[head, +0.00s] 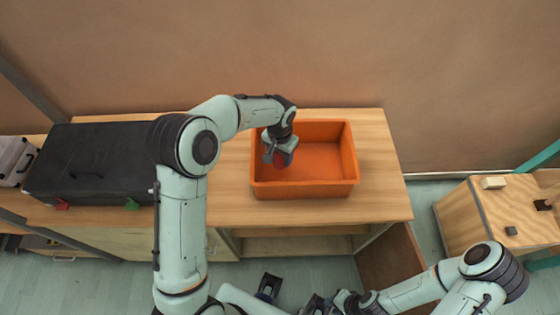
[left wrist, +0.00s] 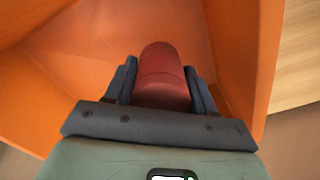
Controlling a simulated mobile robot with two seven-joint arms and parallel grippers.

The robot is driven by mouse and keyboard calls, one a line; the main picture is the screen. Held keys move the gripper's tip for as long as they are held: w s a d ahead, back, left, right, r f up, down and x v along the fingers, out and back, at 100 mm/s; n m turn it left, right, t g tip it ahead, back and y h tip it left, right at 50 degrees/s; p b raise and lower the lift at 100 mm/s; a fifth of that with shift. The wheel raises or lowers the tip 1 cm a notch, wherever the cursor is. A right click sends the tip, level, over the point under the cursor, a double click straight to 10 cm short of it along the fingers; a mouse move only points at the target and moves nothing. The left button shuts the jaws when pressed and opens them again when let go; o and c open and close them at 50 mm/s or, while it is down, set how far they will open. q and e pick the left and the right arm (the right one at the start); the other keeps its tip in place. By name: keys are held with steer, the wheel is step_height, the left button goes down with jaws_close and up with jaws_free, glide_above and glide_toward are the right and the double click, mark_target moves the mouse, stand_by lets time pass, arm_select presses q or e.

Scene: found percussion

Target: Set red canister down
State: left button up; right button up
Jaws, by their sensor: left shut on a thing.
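The red canister (left wrist: 162,75) is between the two fingers of my left gripper (left wrist: 160,82) in the left wrist view. My left gripper (head: 278,158) is shut on it, over the left part of an orange bin (head: 352,160). In the head view only a small part of the red canister (head: 280,160) shows; the gripper hides the rest. I cannot tell whether the canister touches the bin floor. My right gripper (head: 318,304) is at the bottom of the head view, in front of the counter; its fingers are too unclear to judge.
The bin stands on a wooden counter (head: 385,190). A black case (head: 90,165) lies to the left, with a red and a green piece at its front. A wooden box (head: 465,215) stands at the right. An open cabinet door (head: 390,262) hangs below the counter.

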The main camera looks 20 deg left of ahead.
mark_target(280, 162)
arm_select(q)
steer(key=shift+f, duration=2)
steer(key=shift+f, duration=0.1)
steer(key=shift+f, duration=0.15)
steer(key=o, duration=1.2)
step_height(280, 162, up, 13)
steer(key=shift+f+p, duration=0.2)
steer(key=shift+p, duration=0.15)
steer(key=shift+f, duration=0.1)
